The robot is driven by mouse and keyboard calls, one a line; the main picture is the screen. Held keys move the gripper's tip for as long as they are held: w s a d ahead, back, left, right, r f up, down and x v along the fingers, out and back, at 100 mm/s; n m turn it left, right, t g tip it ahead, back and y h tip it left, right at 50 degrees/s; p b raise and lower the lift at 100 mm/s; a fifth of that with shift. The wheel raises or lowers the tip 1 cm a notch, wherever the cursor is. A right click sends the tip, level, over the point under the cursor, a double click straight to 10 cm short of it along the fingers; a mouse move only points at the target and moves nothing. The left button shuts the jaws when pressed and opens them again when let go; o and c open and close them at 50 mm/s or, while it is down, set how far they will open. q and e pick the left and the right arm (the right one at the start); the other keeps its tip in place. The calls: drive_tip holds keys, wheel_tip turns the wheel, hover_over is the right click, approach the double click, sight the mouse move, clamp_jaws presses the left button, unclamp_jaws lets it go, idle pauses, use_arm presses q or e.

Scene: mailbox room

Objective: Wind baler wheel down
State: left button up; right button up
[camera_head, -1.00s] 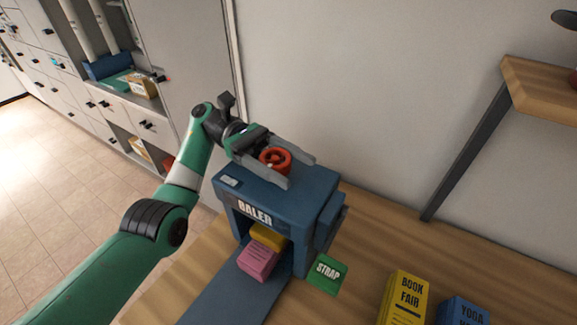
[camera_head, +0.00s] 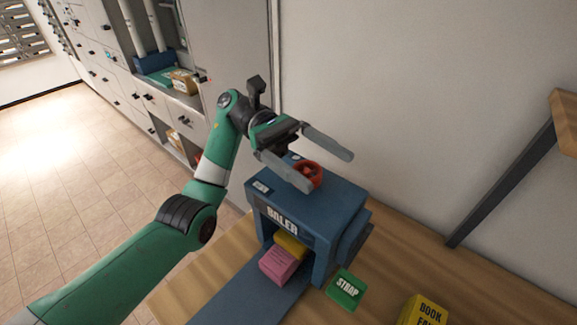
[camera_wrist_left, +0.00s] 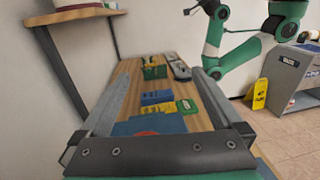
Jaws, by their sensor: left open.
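The blue baler (camera_head: 335,205) stands on the wooden counter, with its red wheel (camera_head: 311,178) on top. My left gripper (camera_head: 329,172) is open and empty above the baler top. Its near finger crosses in front of the wheel's left part; the far finger is beyond the wheel. The fingers appear higher than the wheel and not touching it, though exact height is hard to tell. In the left wrist view, a little of the red wheel (camera_wrist_left: 146,133) shows low between the fingers. Pink (camera_head: 279,264) and yellow (camera_head: 291,244) bundles sit in the baler opening.
A green STRAP piece (camera_head: 345,289) lies beside the baler. A yellow BOOK FAIR block (camera_head: 425,312) is on the counter at right. A wall shelf with a dark bracket (camera_head: 505,185) is at right. Cabinets (camera_head: 100,70) stand at left.

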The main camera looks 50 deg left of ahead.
use_arm(q)
drive_tip(key=s+d+r+p, duration=0.2)
drive_tip(key=s+d+r, duration=0.3)
drive_tip(key=s, duration=0.5)
drive_tip(key=shift+d+r, duration=0.3)
drive_tip(key=shift+r, duration=0.65)
